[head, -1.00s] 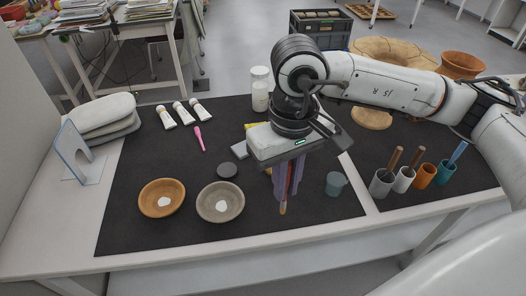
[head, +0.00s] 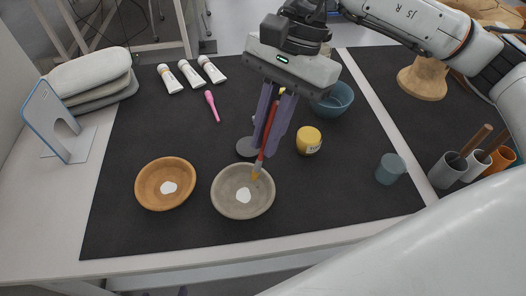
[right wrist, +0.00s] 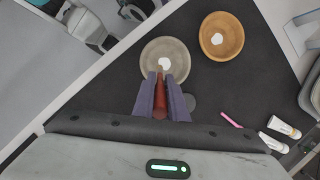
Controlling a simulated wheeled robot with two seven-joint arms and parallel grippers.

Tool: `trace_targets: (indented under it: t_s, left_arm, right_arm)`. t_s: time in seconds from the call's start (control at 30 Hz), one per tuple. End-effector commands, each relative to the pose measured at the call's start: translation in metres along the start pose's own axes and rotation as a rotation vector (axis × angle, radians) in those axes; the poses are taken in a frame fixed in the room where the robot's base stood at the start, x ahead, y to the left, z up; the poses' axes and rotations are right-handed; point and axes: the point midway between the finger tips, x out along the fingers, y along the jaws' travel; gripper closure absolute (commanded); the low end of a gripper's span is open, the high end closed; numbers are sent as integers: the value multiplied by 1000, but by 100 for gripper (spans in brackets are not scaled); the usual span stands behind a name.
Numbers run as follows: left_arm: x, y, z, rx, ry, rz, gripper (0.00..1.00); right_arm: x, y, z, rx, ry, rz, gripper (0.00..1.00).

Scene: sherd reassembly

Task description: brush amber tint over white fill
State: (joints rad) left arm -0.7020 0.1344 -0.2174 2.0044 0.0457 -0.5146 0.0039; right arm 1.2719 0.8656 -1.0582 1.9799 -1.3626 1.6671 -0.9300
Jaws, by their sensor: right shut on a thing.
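My right gripper (head: 266,138) is shut on a brush (head: 270,142) with a red handle and a tan-amber tip. The brush points down, slightly tilted, with its tip over the right inner side of the grey bowl (head: 226,201); I cannot tell if it touches. A white fill patch (head: 243,195) shows inside that bowl. The orange-brown bowl (head: 149,191) to the left also has a white patch (head: 169,187). In the right wrist view the gripper (right wrist: 162,108) holds the brush near the grey bowl (right wrist: 150,51). A yellow jar (head: 308,141) stands right of the gripper. My left gripper is out of view.
A dark grey disc (head: 245,147) lies behind the grey bowl. A blue bowl (head: 338,105) and a small blue-grey cup (head: 389,170) stand to the right. A pink tool (head: 212,106) and white tubes (head: 190,73) lie at the back left. The mat's front (head: 330,215) is clear.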

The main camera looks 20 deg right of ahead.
Motion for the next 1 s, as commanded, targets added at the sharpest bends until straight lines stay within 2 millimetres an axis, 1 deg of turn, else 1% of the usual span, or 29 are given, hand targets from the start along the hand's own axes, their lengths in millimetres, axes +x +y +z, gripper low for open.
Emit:
trace_targets:
  t_s: [0.03, 0.2, 0.37, 0.73, 0.83, 1.0]
  left_arm:
    - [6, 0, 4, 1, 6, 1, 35]
    - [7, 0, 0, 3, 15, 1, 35]
    - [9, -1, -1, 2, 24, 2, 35]
    - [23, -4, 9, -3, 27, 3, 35]
    - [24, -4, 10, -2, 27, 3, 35]
    - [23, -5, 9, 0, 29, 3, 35]
  right_arm:
    - [6, -1, -1, 47, -15, -22, 100]
    - [6, -3, 3, 118, -37, -52, 100]
    - [14, -3, 0, 120, -37, -52, 100]
    - [47, -2, -12, 118, -36, -51, 100]
    - [52, -1, -14, 118, -35, -52, 100]
    - [53, -1, -14, 117, -35, -52, 100]
